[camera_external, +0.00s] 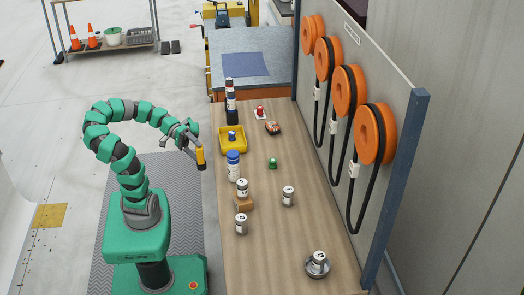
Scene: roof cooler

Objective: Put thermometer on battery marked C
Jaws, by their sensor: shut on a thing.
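My gripper (190,142) is shut on a yellow and black handheld thing (201,158), which looks like the thermometer. It hangs in the air left of the workbench's left edge. Several grey cylinders with white label bands look like the batteries. One battery (242,187) stands on a small brown block, one (241,224) stands in front of it, and one (288,196) stands to the right. Another battery (318,259) stands on a round grey dish (309,269) near the front. Their letters are too small to read, so I cannot tell which is C.
The wooden workbench (275,235) also holds a yellow bin (233,146), a blue-and-white bottle (233,165), a dark tall bottle (230,100), a green item (272,163) and small red items. Orange hose reels (375,133) hang on the right panel. Bench space between the front batteries is clear.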

